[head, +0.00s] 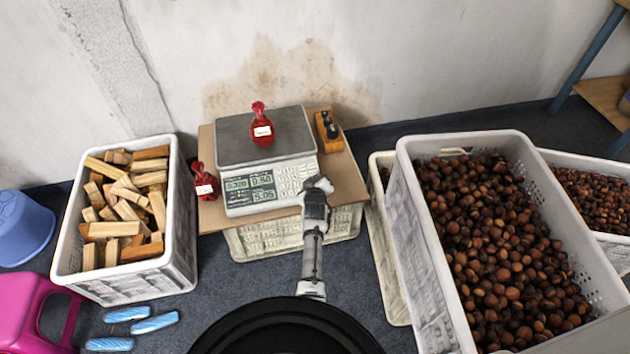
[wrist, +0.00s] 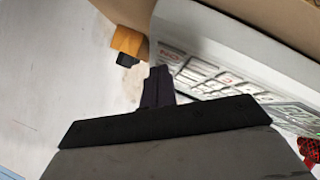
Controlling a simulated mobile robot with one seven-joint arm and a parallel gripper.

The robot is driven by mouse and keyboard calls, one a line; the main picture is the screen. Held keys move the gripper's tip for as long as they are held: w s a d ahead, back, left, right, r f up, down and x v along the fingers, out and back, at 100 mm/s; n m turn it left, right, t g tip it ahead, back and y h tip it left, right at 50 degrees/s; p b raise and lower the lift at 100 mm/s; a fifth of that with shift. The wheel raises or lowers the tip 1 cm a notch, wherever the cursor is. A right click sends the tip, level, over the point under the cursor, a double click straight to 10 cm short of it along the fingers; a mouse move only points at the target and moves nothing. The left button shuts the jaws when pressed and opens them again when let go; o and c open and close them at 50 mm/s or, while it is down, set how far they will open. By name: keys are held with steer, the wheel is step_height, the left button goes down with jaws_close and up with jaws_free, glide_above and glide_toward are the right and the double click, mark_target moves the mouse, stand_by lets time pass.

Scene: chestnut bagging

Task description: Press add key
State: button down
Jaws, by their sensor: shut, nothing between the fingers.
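The scale (head: 268,148) stands on a brown board, with its lit display (head: 250,189) and its keypad (head: 290,180) facing me. A red net bag with a white label (head: 262,128) sits on the scale's plate. My gripper (head: 318,184) is at the right end of the keypad and hides some keys there. In the wrist view my gripper (wrist: 158,80) is shut and empty, its dark fingertips beside the rows of keys (wrist: 205,78). I cannot tell whether they touch a key, and the key labels are too small to read.
A second red bag (head: 203,183) lies left of the scale. An orange and black tool (head: 328,127) is behind it at right. A crate of wood blocks (head: 70,262) stands left, and a crate of chestnuts (head: 408,190) stands right. Blue net rolls (head: 154,323) lie on the floor.

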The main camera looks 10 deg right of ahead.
steer(key=shift+s+r+p, duration=0.3)
steer(key=shift+r+p, duration=0.4)
steer(key=shift+p, duration=0.05)
steer(key=r+p, duration=0.1)
steer(key=s+r+p, duration=0.1)
steer(key=r+p, duration=0.2)
steer(key=shift+s+r+p, duration=0.25)
steer(key=shift+r+p, duration=0.05)
steer(key=shift+r, duration=0.1)
stand_by(1.6)
